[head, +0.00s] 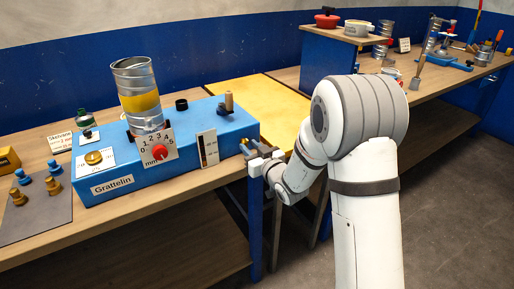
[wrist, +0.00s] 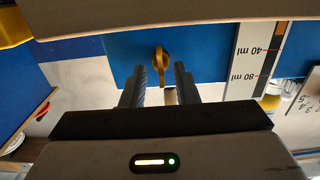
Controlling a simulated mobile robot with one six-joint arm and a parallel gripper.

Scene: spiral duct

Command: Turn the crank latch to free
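A small brass-yellow handle, which looks like the crank latch, sits on the right end of the blue Grattelin box (head: 125,185). In the wrist view the handle (wrist: 160,58) stands upright against the blue face, its lower part pointing towards my gripper. My gripper (head: 258,152) is at the box's right end, close to the handle. In the wrist view my gripper (wrist: 161,78) is open, one dark finger on each side of the handle, with a gap on both sides. Whether the fingertips reach past the handle is hard to tell.
On the box stand a metal duct cylinder (head: 138,95) with a yellow band, a red dial (head: 159,152) and a wooden knob (head: 229,101). A grey mat (head: 38,214) with several pegs lies left. A yellow surface (head: 245,95) lies behind. Floor right of my arm is clear.

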